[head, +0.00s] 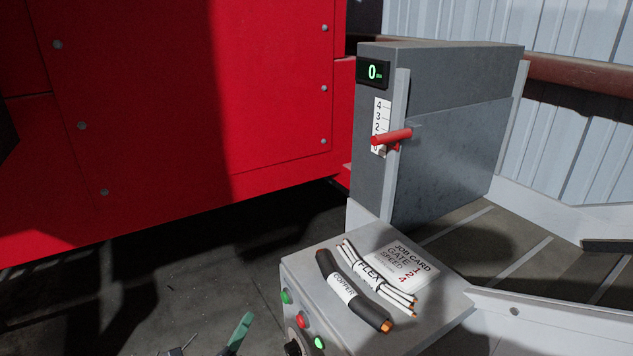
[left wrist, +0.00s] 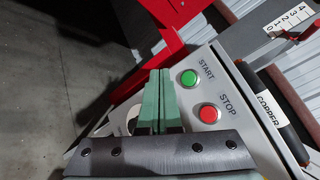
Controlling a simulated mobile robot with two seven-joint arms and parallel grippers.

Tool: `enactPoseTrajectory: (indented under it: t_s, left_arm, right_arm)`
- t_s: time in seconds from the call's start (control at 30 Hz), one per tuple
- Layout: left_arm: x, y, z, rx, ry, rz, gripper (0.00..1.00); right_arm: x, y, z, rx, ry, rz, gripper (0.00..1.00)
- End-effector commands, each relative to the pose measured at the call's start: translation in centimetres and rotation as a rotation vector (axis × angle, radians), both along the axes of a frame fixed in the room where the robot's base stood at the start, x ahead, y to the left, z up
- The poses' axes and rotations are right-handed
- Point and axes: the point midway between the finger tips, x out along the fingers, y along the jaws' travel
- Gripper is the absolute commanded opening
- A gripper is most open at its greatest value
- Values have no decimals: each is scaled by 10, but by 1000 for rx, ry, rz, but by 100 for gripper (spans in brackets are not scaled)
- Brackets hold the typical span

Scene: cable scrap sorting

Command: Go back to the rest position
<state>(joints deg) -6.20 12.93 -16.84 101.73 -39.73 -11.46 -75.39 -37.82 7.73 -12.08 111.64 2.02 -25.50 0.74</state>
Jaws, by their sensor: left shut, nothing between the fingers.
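My left gripper (head: 240,332) shows at the bottom edge of the head view as a green fingertip, left of the grey control box (head: 452,300). In the left wrist view the two green fingers of the left gripper (left wrist: 156,85) are together with nothing between them. They are in front of the control panel, left of the green START button (left wrist: 189,78) and the red STOP button (left wrist: 208,113). The fingers partly hide a pale round dial. My right gripper is in neither view.
On the box lie a black COPPER cable (head: 345,288), white FLEX cables (head: 370,268) and a job card (head: 402,263). Behind stands a grey gate housing (head: 450,140) with a red lever (head: 390,138) and a display reading 0. A large red machine (head: 170,110) fills the left.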

Motion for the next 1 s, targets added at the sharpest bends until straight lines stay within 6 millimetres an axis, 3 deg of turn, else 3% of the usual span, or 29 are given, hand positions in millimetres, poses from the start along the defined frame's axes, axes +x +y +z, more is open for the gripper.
enactPoseTrajectory:
  t_s: [0.17,0.4,0.6,0.73,1.0]
  left_arm:
    - [-45,5,-35,-458,228,105,0]
    - [-143,7,-90,-1305,588,456,0]
    - [-207,3,-112,-1790,735,759,0]
    - [-226,1,-117,-1933,765,862,0]
    - [-230,1,-119,-1966,770,887,0]
  right_arm:
    - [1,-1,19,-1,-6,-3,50]
    - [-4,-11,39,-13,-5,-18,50]
    - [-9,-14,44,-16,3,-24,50]
    - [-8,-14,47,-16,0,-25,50]
    - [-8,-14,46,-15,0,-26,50]
